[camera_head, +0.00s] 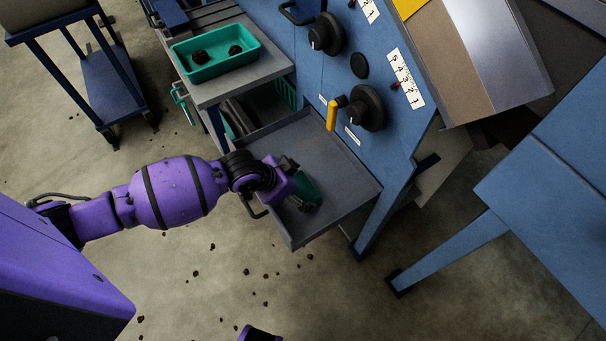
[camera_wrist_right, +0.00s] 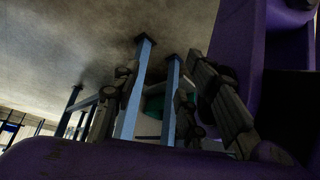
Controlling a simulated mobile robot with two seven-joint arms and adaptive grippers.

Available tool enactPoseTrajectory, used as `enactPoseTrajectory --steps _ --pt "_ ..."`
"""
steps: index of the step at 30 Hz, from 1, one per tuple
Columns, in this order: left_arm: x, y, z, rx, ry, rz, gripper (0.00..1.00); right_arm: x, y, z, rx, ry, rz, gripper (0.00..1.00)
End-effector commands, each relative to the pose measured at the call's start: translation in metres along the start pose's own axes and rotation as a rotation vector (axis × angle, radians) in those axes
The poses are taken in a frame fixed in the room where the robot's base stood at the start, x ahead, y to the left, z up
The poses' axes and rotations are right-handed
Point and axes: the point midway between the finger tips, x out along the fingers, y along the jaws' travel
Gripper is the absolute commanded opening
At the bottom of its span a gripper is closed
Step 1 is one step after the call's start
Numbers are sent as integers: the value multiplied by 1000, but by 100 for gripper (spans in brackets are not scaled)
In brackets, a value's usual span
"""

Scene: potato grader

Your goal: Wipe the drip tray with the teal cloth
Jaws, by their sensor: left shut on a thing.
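The drip tray (camera_head: 335,150) is a shallow grey tray pulled out from the blue grader, below its knobs. My left gripper (camera_head: 300,198) is over the tray's near part, shut on the teal cloth (camera_head: 307,187). The cloth is bunched beside the fingers, low at the tray; the wrist partly hides it, and I cannot tell whether it touches the tray floor. My right gripper (camera_wrist_right: 172,112) has its dark fingers spread apart with nothing seen between them. In the head view its fingers are not seen.
A teal bin (camera_head: 215,55) with two dark lumps stands on a grey shelf left of the tray. The grader's black knobs (camera_head: 367,107) and yellow lever (camera_head: 332,114) overhang the tray's back. A blue cart (camera_head: 110,85) stands at upper left. Dark crumbs dot the floor.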

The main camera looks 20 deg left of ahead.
Motion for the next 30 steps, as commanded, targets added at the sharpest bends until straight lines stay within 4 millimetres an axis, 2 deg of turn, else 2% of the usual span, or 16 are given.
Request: enactPoseTrajectory --steps 2,18,26,30 --pt "-18 -2 -12 3 7 -5 64 -10 2 -8 -1 8 2 40" --pt "-57 -1 -31 -6 5 -9 64 -49 -2 -34 1 32 3 40" --pt "-70 -1 -38 -9 3 -10 64 -54 -5 -58 -16 67 -5 40" --pt "-70 -1 -37 -10 2 -9 64 -53 -6 -59 -18 70 -7 40"
